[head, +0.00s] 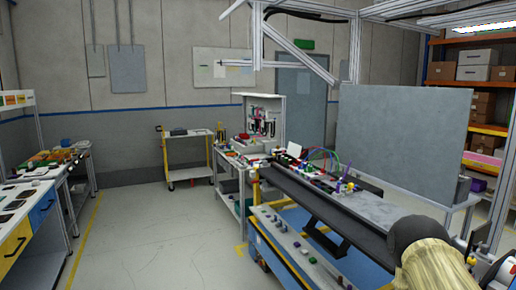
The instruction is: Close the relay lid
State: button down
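A long dark grey dashboard module (375,209) lies across a blue workstand (262,222) right of centre. Small parts and red, green and blue wires are crowded at its far end. A small white tilted plate (293,149) stands up among them. I cannot tell whether it is the relay lid, and I cannot make out the lid's state at this size. A dark rounded part and a pale part of my arm show at the lower right, in front of the module's near end. My gripper is not visible.
A large grey panel (403,143) stands behind the module. A cluttered side table (232,160) with an open electrical cabinet is beyond it. A yellow-framed cart (187,155) stands by the wall. Benches line the left. The floor (150,232) between is clear.

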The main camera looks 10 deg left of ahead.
aim_at(293, 150)
jog(key=u, duration=0.2)
jog(key=i, duration=0.9)
jog(key=z, duration=0.05)
